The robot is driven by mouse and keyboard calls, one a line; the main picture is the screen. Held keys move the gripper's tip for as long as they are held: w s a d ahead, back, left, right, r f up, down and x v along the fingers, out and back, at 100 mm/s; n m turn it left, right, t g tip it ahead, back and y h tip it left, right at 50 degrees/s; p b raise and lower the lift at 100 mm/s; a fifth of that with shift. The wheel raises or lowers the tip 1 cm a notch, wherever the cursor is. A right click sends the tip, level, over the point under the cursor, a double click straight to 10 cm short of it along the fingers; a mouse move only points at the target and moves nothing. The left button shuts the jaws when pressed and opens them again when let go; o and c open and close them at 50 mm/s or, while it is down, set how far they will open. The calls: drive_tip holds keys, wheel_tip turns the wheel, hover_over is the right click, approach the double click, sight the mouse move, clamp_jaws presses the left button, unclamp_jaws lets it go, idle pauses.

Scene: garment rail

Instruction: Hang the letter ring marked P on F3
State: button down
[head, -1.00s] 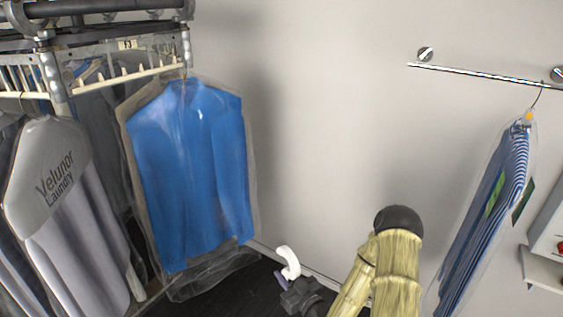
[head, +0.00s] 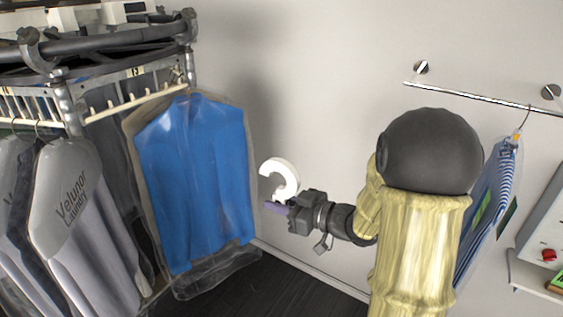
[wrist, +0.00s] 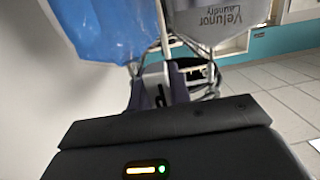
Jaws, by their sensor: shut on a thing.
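The white letter ring (head: 281,178) is an open hook-like loop, standing up out of my gripper (head: 278,207) in the head view. My gripper is shut on its lower part, in the air just right of the bagged blue shirt. In the wrist view the ring (wrist: 154,80) shows pale between the fingers, with a dark letter that is partly hidden. A rail arm with cream pegs (head: 137,101) runs above the blue shirt, apart from the ring. A small label (head: 135,71) on it is too small to read surely.
The bagged blue shirt (head: 195,180) hangs close left of my gripper. Grey shirts (head: 75,205) hang further left. A wall bar (head: 465,96) with a striped garment (head: 488,205) is at right. Open space lies before the bare wall.

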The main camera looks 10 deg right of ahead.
drive_tip(key=s+r+p, duration=0.2)
drive_tip(key=s+r, duration=0.2)
drive_tip(key=r, duration=0.6)
drive_tip(key=shift+r+h, duration=0.35)
drive_tip(key=shift+h, duration=0.05)
drive_tip(key=shift+a, duration=0.1)
drive_tip(key=shift+a, duration=0.1)
